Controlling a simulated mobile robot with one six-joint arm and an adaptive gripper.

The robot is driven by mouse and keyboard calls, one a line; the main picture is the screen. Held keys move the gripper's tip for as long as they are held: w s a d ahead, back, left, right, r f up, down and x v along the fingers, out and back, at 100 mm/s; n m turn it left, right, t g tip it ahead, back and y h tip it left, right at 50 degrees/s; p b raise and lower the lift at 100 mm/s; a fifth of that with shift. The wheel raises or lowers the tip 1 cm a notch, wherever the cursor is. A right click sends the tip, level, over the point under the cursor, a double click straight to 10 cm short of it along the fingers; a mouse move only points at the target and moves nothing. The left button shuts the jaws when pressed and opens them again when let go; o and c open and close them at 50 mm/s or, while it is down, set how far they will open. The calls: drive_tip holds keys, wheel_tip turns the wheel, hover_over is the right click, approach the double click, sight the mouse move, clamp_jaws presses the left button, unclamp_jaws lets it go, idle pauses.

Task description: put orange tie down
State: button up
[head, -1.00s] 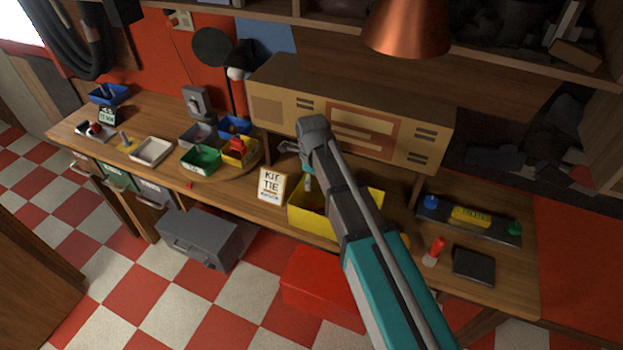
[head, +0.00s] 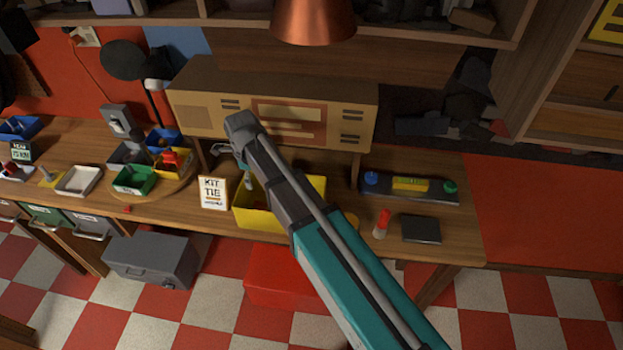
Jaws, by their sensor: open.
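My gripper (head: 236,166) is open, seen small and partly behind my arm. It is at the back left of the yellow bin (head: 258,219), above or just inside it; I cannot tell which. My arm covers much of the bin and its contents. I cannot make out an orange tie in this view or between the fingers. A white card reading "KIT TIE" (head: 213,193) stands on the bench just left of the bin.
A tan cabinet (head: 205,108) stands behind the bin. Small colored trays, including a green one (head: 133,181), sit to the left. To the right are a dark rack (head: 432,194), a red-topped item (head: 382,223) and a black pad (head: 421,229). A copper lampshade (head: 313,20) hangs above.

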sight(388, 211)
drive_tip(key=shift+d, duration=0.15)
drive_tip(key=s+d+n, duration=0.2)
drive_tip(key=d+n, duration=0.4)
drive_tip(key=d, duration=0.6)
drive_tip(key=s+d+n, duration=0.2)
drive_tip(key=d+n, duration=0.4)
drive_tip(key=d, duration=0.7)
drive_tip(key=s+d+n, duration=0.2)
drive_tip(key=d+n, duration=0.3)
drive_tip(key=d, duration=0.7)
drive_tip(key=shift+d+n, duration=0.2)
drive_tip(key=shift+n, duration=0.2)
drive_tip(key=shift+s+d+n, duration=0.25)
drive_tip(key=shift+d+n, duration=0.25)
drive_tip(key=shift+d, duration=0.1)
